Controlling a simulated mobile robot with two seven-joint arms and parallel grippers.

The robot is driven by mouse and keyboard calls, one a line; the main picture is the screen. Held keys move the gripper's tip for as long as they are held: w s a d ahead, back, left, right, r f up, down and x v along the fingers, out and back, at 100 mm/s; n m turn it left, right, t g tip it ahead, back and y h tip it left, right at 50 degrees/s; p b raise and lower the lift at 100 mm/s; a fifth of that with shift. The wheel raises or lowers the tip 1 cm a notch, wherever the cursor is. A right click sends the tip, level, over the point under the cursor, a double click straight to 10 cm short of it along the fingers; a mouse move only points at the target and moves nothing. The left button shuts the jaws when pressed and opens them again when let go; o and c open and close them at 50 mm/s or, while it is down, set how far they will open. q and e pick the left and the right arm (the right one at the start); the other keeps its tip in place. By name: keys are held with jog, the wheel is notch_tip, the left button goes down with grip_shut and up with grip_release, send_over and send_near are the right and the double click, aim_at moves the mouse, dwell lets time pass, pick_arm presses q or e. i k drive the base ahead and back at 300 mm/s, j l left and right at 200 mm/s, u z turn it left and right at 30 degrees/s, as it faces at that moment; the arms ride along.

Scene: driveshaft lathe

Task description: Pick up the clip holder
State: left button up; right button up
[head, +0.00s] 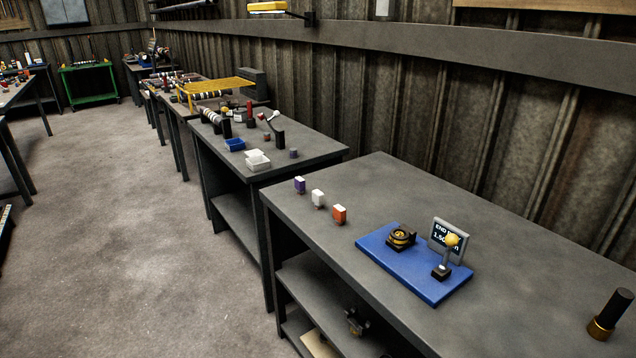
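Neither of my grippers is in view. I cannot tell for sure which thing is the clip holder. On the near grey workbench (400,190), a blue mat (400,277) bears a round black and yellow device (401,238). It also bears a small stand with a yellow ball top (447,256) and a small display (437,232) behind it. Three small upright blocks stand in a row to the left: purple (300,185), white (318,199) and orange (340,214). A black cylinder with a brass base (609,314) stands at the far right.
A dark small item (356,322) sits on the shelf under the near bench, its shape unclear. The second bench (309,157) holds white trays (257,160), a blue bin (235,144) and several dark parts. The floor (120,230) at left is open. A green cart (89,84) stands far back.

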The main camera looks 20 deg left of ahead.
aim_at(317, 196)
jog(key=i+j, duration=0.15)
jog(key=j, duration=0.2)
jog(key=i+j, duration=0.15)
jog(key=j, duration=0.25)
jog(key=i+j, duration=0.1)
jog(key=j, duration=0.25)
jog(key=i+j+u, duration=0.1)
jog(key=j, duration=0.25)
jog(key=i, duration=0.05)
